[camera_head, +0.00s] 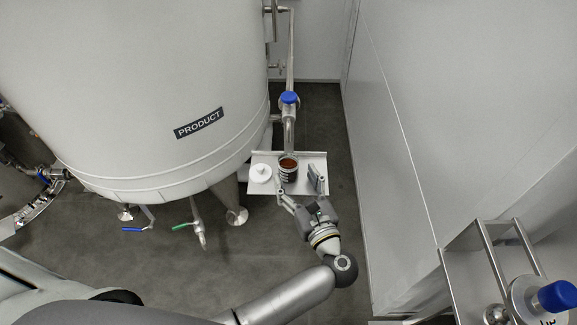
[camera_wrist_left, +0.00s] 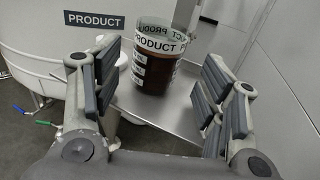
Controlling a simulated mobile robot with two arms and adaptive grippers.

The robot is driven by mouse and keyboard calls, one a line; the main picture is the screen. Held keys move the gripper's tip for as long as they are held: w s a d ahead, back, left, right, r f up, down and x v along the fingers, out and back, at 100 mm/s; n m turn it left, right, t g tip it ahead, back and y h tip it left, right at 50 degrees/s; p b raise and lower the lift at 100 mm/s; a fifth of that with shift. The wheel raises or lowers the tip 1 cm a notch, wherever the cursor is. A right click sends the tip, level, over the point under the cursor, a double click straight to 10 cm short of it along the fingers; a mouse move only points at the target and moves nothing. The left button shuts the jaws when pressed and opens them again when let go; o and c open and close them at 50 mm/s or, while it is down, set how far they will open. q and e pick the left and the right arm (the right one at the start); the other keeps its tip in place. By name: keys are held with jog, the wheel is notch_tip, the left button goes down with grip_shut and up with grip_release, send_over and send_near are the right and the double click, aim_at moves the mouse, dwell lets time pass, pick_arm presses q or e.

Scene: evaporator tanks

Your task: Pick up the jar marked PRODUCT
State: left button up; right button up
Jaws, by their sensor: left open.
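The jar marked PRODUCT (camera_wrist_left: 154,62) stands upright on a small metal shelf (camera_wrist_left: 182,122), holding dark reddish-brown liquid. In the head view the jar (camera_head: 288,170) is seen from above with its top open, near the middle of the shelf (camera_head: 262,187). My left gripper (camera_head: 302,193) is open, at the shelf's front edge. In the left wrist view its fingers (camera_wrist_left: 158,88) are spread to either side of the jar, which stands beyond them. The jar appears untouched. My right gripper is not in view.
The large PRODUCT tank (camera_head: 130,90) rises behind and left. A pale wall (camera_head: 440,120) bounds the right side. A blue-capped item in a metal frame (camera_head: 527,295) is at lower right.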

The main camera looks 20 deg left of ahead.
aim_at(292, 173)
pick_arm(q)
jog(key=w+a, duration=0.1)
jog(key=w+a+r+p, duration=0.1)
jog(key=shift+w+a, duration=0.4)
jog(key=shift+w+a+f, duration=0.15)
jog(key=shift+w+a, duration=0.05)
jog(key=shift+w, duration=0.1)
jog(key=c, duration=1.3)
jog(key=shift+c, duration=0.2)
